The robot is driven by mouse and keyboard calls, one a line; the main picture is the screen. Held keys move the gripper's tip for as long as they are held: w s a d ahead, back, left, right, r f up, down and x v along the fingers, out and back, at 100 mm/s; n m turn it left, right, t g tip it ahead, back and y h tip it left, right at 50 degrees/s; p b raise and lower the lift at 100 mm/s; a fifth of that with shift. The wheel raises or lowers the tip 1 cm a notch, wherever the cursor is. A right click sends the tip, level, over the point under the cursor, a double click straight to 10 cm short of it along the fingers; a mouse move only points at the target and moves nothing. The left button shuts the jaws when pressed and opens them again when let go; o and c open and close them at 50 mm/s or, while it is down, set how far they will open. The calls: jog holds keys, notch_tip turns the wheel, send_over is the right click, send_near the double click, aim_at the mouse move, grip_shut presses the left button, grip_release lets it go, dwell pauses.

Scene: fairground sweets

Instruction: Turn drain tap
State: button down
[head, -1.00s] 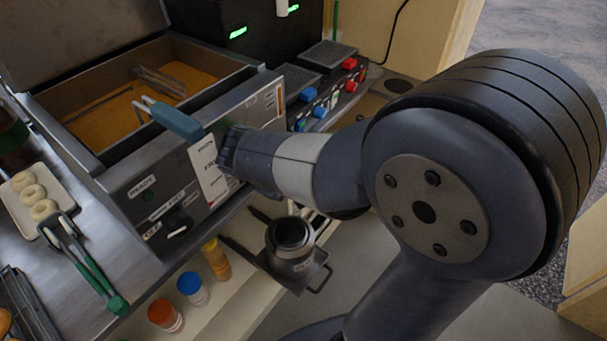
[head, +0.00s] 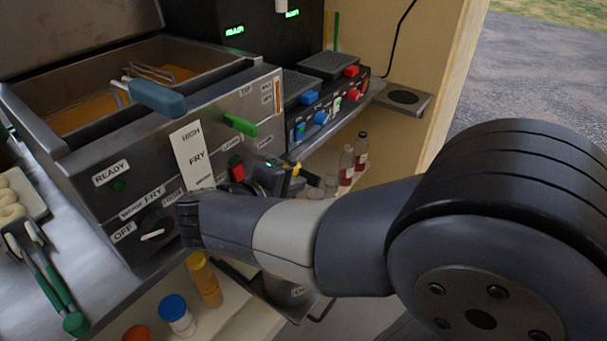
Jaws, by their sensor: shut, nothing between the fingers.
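The fryer's steel front panel (head: 100,205) fills the left and middle of the head view. At its right end are a green lever (head: 240,124) and, lower, a small red handle (head: 236,168) with small labels beside them. I cannot tell for sure which one is the drain tap. My gripper (head: 250,180) is a dark shape just right of the red handle, partly hidden behind my wrist. It is shut and empty. Whether it touches the red handle cannot be made out.
A blue-handled basket (head: 158,97) hangs in the fryer's oil. An OFF/FRY knob (head: 152,234) is on the panel's left. Bottles (head: 360,150) stand on a shelf at right. Jars (head: 176,315) and a dark pot tray (head: 258,292) are below. Green tongs (head: 52,290) lie at left.

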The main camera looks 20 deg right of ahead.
jog(key=shift+f+t+h+b, duration=0.5)
jog(key=shift+h+b, duration=0.3)
jog(key=shift+b, duration=0.35)
jog(key=shift+d+f+b, duration=0.1)
jog(key=shift+f+b, duration=0.3)
jog(key=shift+b, duration=0.7)
